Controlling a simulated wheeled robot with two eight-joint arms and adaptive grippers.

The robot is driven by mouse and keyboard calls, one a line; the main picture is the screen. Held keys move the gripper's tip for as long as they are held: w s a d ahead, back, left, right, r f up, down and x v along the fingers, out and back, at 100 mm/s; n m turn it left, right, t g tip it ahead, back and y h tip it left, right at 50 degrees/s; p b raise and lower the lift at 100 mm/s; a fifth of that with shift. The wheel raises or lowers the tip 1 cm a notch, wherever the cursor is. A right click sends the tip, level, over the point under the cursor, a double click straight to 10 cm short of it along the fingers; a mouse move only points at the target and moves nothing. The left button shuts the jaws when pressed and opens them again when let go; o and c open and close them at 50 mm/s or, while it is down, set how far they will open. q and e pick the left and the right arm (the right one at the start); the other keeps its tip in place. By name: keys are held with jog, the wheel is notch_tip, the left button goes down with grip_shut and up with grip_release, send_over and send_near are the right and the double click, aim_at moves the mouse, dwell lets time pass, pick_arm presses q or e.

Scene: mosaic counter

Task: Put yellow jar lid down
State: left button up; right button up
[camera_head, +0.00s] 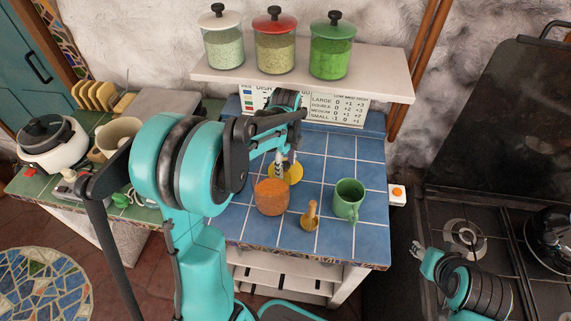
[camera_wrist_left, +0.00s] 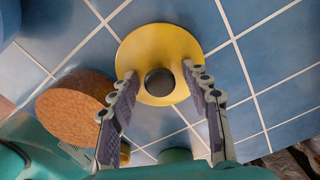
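The yellow jar lid (camera_head: 296,175) is a round disc near the back middle of the blue tiled counter. In the left wrist view the lid (camera_wrist_left: 160,47) shows from above with its dark round knob (camera_wrist_left: 159,82). My left gripper (camera_wrist_left: 160,76) has its fingers on both sides of the knob, with a gap on each side. In the head view the left gripper (camera_head: 287,158) is over the lid, partly hidden by my arm. The lid seems to rest on the tiles. A jar with orange contents (camera_head: 271,197) stands beside it, without a lid. My right gripper (camera_head: 428,258) is at lower right, its fingers unclear.
A green mug (camera_head: 348,199) and a small wooden pestle-like piece (camera_head: 310,216) stand to the right of the orange jar. A shelf (camera_head: 385,78) above holds jars with white, red (camera_head: 274,45) and green lids. A stove (camera_head: 465,237) is at right. Front-right tiles are clear.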

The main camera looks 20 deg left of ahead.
aim_at(285, 164)
pick_arm(q)
jog(key=shift+r, duration=0.3)
notch_tip(285, 164, up, 12)
jog(key=p, duration=0.4)
jog(key=s+d+n+t, duration=0.3)
jog(key=s+n, duration=0.5)
jog(key=n, duration=0.1)
jog(key=s+d+n+t, duration=0.4)
jog(key=s+n, duration=0.4)
jog(key=n, duration=0.2)
jog(key=shift+r+n, duration=0.25)
jog(key=shift+n, duration=0.05)
jog(key=shift+s, duration=0.1)
